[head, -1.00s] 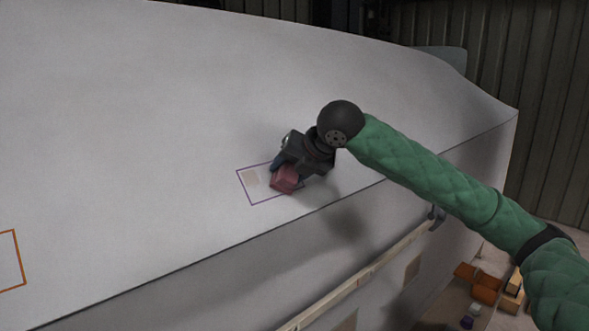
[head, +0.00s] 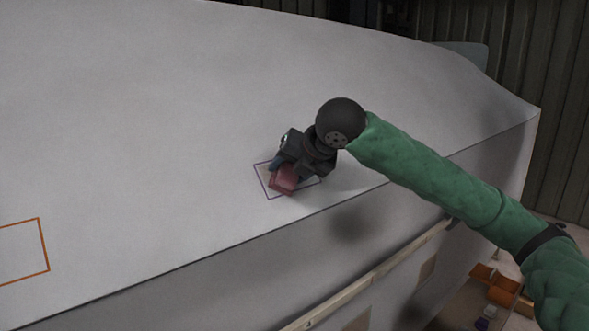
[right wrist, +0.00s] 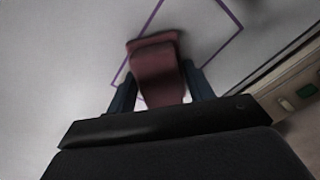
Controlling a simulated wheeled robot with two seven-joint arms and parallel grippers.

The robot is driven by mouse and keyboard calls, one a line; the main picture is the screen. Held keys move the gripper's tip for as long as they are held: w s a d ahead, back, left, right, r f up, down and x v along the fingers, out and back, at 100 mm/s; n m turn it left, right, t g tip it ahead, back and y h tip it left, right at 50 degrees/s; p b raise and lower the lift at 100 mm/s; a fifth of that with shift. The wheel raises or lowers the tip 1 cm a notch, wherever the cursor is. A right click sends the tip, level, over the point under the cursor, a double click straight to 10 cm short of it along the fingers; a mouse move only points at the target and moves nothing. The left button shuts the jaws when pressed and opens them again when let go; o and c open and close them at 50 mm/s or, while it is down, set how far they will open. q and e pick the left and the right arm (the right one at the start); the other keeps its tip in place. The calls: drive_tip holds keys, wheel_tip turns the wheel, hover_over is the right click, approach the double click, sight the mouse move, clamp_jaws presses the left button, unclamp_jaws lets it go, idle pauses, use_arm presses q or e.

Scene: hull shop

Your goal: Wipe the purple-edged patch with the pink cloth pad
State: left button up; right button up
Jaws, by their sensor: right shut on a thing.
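The pink cloth pad (head: 284,179) is in my right gripper (head: 279,169), which is shut on it. In the right wrist view the pad (right wrist: 157,72) sits between the two dark blue fingers of the gripper (right wrist: 160,88). The purple-edged patch (head: 267,190) is a thin outline on the pale hull, and the pad lies over its middle; whether it touches the surface I cannot tell. The patch outline also shows in the right wrist view (right wrist: 228,48). Gripper and pad hide part of the patch's inside. My left gripper is not in view.
An orange-edged patch (head: 46,245) is on the hull (head: 150,130) at the left. A wooden rail (head: 375,273) runs along the hull's side below the edge. Orange and small items (head: 497,287) lie low at the right. The hull above the patch is clear.

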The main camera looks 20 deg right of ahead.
sight(274, 176)
drive_tip(key=shift+s+a+r, duration=0.1)
drive_tip(key=shift+s+a, duration=0.2)
drive_tip(key=shift+a, duration=0.6)
drive_tip(key=shift+s+a, duration=0.35)
drive_tip(key=shift+a, duration=0.55)
drive_tip(key=shift+s+a+r, duration=0.1)
drive_tip(key=shift+s+a, duration=0.2)
drive_tip(key=shift+a, duration=0.6)
drive_tip(key=shift+w+d, duration=0.7)
drive_tip(key=shift+d, duration=1.2)
drive_tip(key=shift+w+d, duration=0.65)
drive_tip(key=shift+d, duration=1.25)
drive_tip(key=shift+w+d, duration=0.7)
drive_tip(key=shift+d, duration=1.2)
drive_tip(key=shift+d, duration=0.1)
drive_tip(key=shift+w+d+f, duration=0.1)
drive_tip(key=shift+w+d, duration=0.15)
drive_tip(key=shift+d, duration=0.35)
drive_tip(key=shift+w+d, duration=0.25)
drive_tip(key=shift+d, duration=0.35)
drive_tip(key=shift+a, duration=0.15)
drive_tip(key=shift+s+a, duration=0.7)
drive_tip(key=shift+a, duration=1.15)
drive_tip(key=shift+s+a, duration=0.7)
drive_tip(key=shift+a, duration=1.15)
drive_tip(key=shift+s+a, duration=0.7)
drive_tip(key=shift+a, duration=1.15)
drive_tip(key=shift+a, duration=0.1)
